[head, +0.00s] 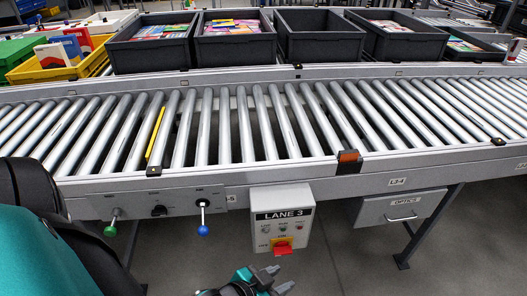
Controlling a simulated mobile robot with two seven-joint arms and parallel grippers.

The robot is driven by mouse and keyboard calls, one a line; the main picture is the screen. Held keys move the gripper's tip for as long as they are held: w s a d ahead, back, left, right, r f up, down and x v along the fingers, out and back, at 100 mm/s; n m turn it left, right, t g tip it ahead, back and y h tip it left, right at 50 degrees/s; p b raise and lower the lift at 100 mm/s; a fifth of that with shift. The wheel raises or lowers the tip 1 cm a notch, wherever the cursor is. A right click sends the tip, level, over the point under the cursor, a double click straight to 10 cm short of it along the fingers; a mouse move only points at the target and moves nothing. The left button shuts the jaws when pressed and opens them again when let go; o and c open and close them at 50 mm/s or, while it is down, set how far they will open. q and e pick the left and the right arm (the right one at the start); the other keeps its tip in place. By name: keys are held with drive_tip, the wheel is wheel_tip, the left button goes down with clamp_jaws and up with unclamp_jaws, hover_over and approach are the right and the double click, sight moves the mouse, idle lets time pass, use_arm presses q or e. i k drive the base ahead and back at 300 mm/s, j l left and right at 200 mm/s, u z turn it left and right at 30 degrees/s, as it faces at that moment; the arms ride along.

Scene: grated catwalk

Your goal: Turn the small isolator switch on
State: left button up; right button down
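A light grey control box (283,213) labelled LANE 3 hangs under the front rail of the roller conveyor. The small isolator switch (281,247) is on its lower part, with a red handle on a yellow plate. Small lettering sits to the left of and above the handle; which mark the handle points to is too small to tell. My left gripper (279,279) is just below the box at the bottom edge, its two fingertips apart and nothing between them. It appears apart from the switch. My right gripper is not in view.
A black knob (159,211), a green-tipped lever (111,229) and a blue-tipped lever (203,229) are on the rail to the left. An orange sensor block (348,157) sits above. Dark bins (320,47) stand behind.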

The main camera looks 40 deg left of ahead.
sight(282, 248)
drive_tip(key=k+u, duration=0.1)
drive_tip(key=u, duration=0.9)
